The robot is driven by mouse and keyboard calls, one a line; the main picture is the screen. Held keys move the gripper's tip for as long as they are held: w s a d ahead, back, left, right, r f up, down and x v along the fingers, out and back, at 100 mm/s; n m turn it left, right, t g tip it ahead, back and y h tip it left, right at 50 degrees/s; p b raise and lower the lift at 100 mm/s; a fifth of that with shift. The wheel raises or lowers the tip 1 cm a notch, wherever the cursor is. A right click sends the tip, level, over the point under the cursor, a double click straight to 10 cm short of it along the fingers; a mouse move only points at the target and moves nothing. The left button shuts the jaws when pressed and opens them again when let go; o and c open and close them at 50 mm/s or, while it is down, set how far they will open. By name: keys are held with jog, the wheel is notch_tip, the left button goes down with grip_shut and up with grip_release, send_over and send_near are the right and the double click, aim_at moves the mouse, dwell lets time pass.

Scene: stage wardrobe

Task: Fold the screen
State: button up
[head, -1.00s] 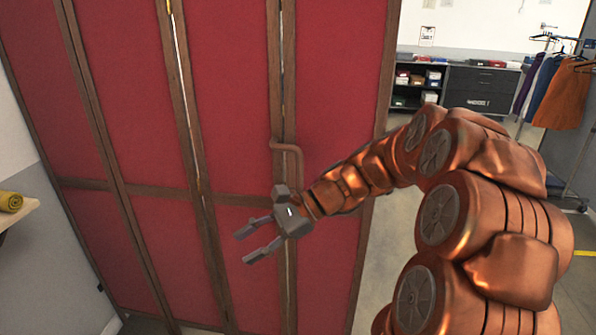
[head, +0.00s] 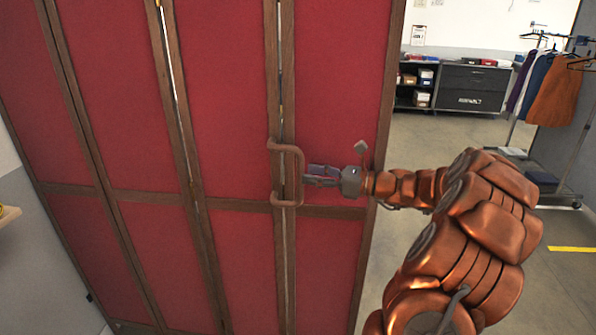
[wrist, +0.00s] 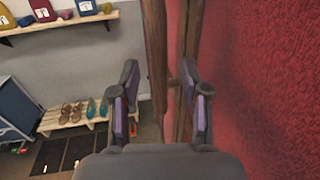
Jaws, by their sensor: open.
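The screen (head: 235,120) has several tall red panels in brown wooden frames and fills the left and middle of the head view. A brown D-shaped handle (head: 296,170) stands upright on a frame post near the right panel. My gripper (head: 308,175) points left, with its fingertips close to the handle's right side; I cannot tell if they touch it. In the wrist view my gripper (wrist: 157,100) is open, its fingers apart, with wooden frame parts between and beyond them. The red panel (wrist: 265,90) fills the right of that view.
A clothes rail (head: 560,130) with hanging garments and a dark shelf unit (head: 470,88) stand at the back right. The wrist view shows a low shoe bench (wrist: 75,117) and a wall shelf (wrist: 60,24).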

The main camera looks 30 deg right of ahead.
aim_at(299, 195)
jog(key=shift+x, duration=2.05)
jog(key=shift+s, duration=0.1)
grip_shut()
